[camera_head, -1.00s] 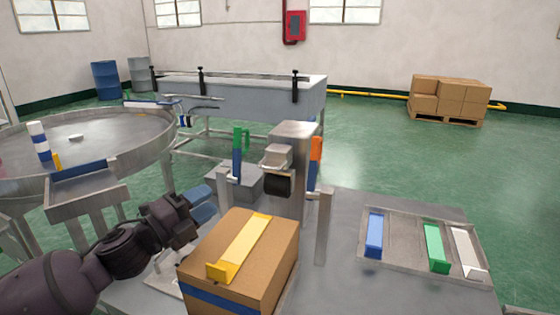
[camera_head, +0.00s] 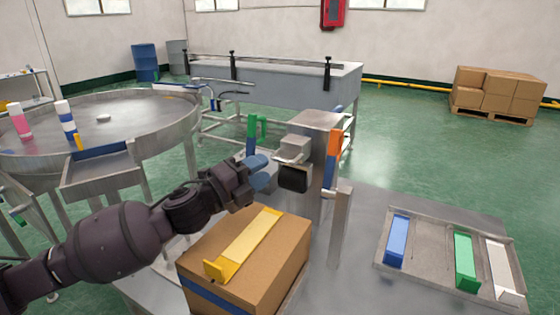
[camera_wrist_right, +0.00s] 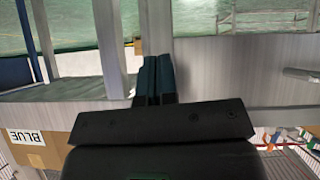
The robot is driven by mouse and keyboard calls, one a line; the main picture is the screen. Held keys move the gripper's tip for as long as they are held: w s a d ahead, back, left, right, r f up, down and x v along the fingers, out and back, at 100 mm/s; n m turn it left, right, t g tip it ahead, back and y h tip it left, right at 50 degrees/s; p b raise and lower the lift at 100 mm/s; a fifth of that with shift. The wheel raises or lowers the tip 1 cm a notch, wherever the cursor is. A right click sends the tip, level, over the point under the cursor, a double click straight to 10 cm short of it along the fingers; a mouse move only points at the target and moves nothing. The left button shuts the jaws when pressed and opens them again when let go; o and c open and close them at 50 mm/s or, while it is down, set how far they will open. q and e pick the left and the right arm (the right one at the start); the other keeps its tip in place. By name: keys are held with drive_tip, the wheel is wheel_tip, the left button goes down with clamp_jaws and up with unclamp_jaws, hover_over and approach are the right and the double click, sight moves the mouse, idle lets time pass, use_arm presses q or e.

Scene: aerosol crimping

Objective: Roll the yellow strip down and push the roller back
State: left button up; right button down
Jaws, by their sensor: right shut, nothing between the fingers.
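A yellow strip (camera_head: 244,245) lies along the top of a brown cardboard box (camera_head: 283,272), with its near end turned up at the box's front edge. The black roller (camera_head: 293,178) hangs from a grey metal stand (camera_head: 318,127) just behind the box. My left gripper (camera_head: 259,173), with blue fingertips, is just left of the roller, above the far left side of the box. The gap between its fingers is not clear, nor whether they touch anything. My right gripper (camera_wrist_right: 153,78) is shut and empty in the right wrist view; it does not show in the head view.
A tray (camera_head: 432,279) on the right holds a blue strip (camera_head: 397,240), a green strip (camera_head: 466,258) and a white strip (camera_head: 500,268). Green and orange uprights stand by the roller stand. A round metal table (camera_head: 120,108) is at left. A metal post (camera_head: 341,225) stands right of the box.

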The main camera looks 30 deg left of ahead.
sight(276, 161)
use_arm(q)
drive_tip(key=shift+b+x, duration=0.35)
drive_tip(key=shift+x, duration=2.45)
clamp_jaws()
